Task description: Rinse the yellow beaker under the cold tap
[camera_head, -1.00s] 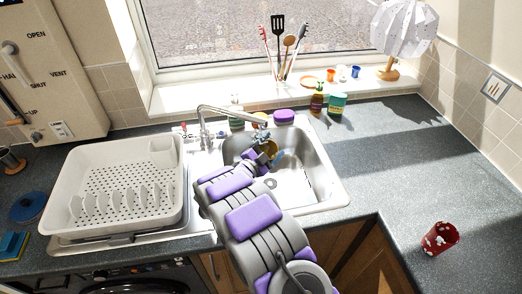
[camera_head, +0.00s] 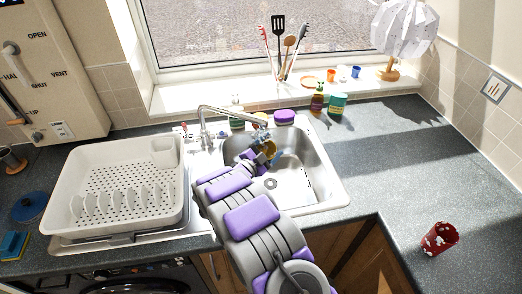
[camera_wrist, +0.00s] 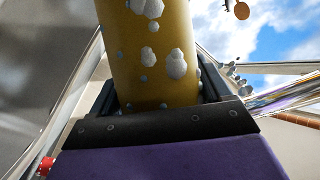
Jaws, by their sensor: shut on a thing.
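The yellow beaker (camera_wrist: 150,50) stands large in the wrist view, with several whitish suds blobs on its side. My gripper (camera_wrist: 155,95) is shut on it, a dark finger on each side. In the head view the beaker (camera_head: 270,149) is small and partly hidden by my gripper (camera_head: 262,155), over the sink basin (camera_head: 313,178). The chrome tap (camera_head: 225,112) arches from the left, its spout end just above the beaker. I cannot tell whether water runs. A red-marked tap handle (camera_head: 184,129) is at the tap's left; the cold handle is not clear.
A white dish rack (camera_head: 120,235) fills the drainer on the left. Bottles (camera_head: 317,103), a green tub (camera_head: 337,104) and a purple-topped item (camera_head: 284,116) stand behind the sink. A red spotted cup (camera_head: 440,238) is on the right counter, which is otherwise mostly clear.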

